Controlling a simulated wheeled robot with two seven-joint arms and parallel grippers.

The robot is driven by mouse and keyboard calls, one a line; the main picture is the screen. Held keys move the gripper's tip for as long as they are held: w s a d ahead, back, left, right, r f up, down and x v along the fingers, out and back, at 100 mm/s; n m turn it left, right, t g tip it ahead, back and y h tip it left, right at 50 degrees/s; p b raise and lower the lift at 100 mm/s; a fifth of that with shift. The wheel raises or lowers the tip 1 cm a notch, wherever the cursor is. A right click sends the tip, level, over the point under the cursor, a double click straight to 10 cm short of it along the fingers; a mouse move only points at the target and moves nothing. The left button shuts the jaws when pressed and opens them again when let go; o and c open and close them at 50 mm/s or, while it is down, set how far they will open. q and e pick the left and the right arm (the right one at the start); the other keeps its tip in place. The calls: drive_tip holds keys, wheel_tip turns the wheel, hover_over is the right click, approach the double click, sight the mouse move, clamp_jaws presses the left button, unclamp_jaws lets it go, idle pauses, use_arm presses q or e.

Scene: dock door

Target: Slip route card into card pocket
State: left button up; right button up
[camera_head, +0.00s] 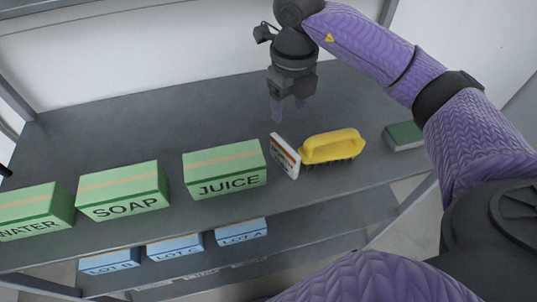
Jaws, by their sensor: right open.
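A small upright white slab with an orange band and dark marks (284,156) stands on the top shelf, just left of a yellow brush. It may be the route card, but its print is too small to read. I cannot make out a card pocket in this view. My right gripper (288,110) points down above the shelf, behind the white slab and apart from it. It is open, with nothing seen between its fingers. My left gripper is not in view.
Green boxes marked WATER (36,212), SOAP (123,190) and JUICE (225,170) line the front of the dark shelf (130,120). The yellow brush (331,146) and a dark green block (404,136) are to the right. Blue LOT boxes (175,250) sit below. The shelf's back is clear.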

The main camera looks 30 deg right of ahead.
sight(285, 145)
drive_tip(key=f, duration=0.9)
drive_tip(key=shift+s+a+f+b, duration=0.15)
drive_tip(key=shift+s+f+b, duration=0.1)
drive_tip(key=shift+b, duration=0.1)
clamp_jaws()
idle(0.4)
idle(0.4)
